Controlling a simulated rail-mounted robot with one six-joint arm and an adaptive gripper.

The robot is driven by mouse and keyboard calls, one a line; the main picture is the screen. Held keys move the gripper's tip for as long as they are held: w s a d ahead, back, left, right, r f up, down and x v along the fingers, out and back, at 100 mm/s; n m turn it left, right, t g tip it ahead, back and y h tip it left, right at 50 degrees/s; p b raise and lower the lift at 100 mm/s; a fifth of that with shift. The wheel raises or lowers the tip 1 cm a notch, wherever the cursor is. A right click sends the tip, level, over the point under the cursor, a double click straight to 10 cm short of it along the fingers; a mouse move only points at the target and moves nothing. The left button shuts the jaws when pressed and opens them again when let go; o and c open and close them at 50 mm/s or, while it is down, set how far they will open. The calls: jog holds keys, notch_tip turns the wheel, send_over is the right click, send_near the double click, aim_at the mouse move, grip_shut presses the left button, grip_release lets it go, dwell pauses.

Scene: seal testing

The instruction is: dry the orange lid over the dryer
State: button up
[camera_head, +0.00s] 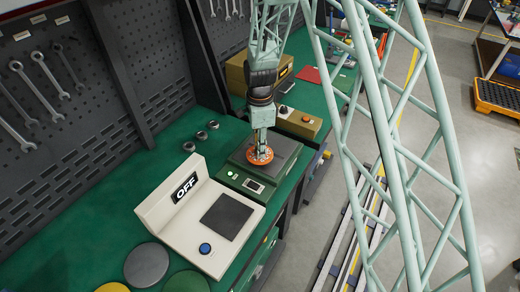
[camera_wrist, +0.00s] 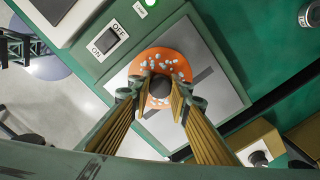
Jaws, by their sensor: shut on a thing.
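The orange lid (camera_head: 258,160) is held by its dark central knob in my gripper (camera_head: 262,147). In the wrist view my gripper (camera_wrist: 160,92) is shut on the knob, and the orange lid (camera_wrist: 183,66) has several pale droplets on its top. The lid is above the square plate of a green device (camera_head: 238,178). The plate (camera_wrist: 215,110) looks light grey in the wrist view; whether the lid touches it, I cannot tell. No label shows which device is the dryer.
A beige device (camera_head: 160,212) with an "OFF" display, dark pad and blue button stands in front of the green one. Several metal rings (camera_head: 202,135) and round discs (camera_head: 147,264) lie on the green bench.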

jog(key=shift+w+d, duration=0.85)
jog(key=shift+w, duration=0.6)
jog(key=shift+w+d, duration=0.9)
jog(key=shift+w, duration=0.5)
jog(key=shift+w+d, duration=0.85)
jog(key=shift+w, duration=0.6)
dwell(0.5)
jog(key=shift+r, duration=0.1)
notch_tip(320, 180, up, 9)
jog(key=p, duration=0.3)
dwell(1.1)
